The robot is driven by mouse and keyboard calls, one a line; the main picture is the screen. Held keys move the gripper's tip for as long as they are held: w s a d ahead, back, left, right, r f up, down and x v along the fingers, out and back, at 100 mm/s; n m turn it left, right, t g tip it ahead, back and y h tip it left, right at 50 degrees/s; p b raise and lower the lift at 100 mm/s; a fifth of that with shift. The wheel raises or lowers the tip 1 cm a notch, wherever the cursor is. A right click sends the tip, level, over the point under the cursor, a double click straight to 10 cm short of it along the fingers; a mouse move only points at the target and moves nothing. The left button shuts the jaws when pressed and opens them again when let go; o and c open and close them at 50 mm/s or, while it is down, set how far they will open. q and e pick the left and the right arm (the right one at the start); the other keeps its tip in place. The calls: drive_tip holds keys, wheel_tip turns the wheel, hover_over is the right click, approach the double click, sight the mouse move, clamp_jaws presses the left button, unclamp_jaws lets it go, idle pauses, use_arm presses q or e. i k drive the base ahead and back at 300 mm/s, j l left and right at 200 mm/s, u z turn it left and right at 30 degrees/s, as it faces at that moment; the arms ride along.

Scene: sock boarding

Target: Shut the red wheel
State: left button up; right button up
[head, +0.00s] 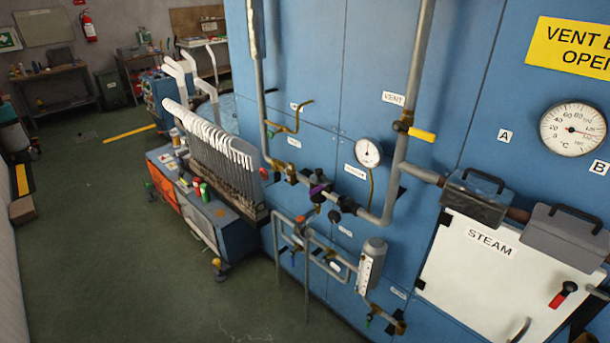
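A small red round part (264,173), possibly the red wheel, sits at the left end of the pipework on the blue panel. It is seen nearly edge-on, so I cannot tell whether its valve is open or shut. Neither of my grippers can be made out in the head view.
Grey pipes (391,185) run along the blue panel (300,60). A yellow vent lever (422,134), a gauge (368,153) and a white steam door (480,265) with a red-tipped handle (557,300) are near. A cart (222,225) with upright boards stands left. Green floor (100,240) is open farther left.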

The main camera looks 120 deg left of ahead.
sight(265, 173)
drive_tip(key=u, duration=4.25)
drive_tip(key=i+j+z, duration=0.35)
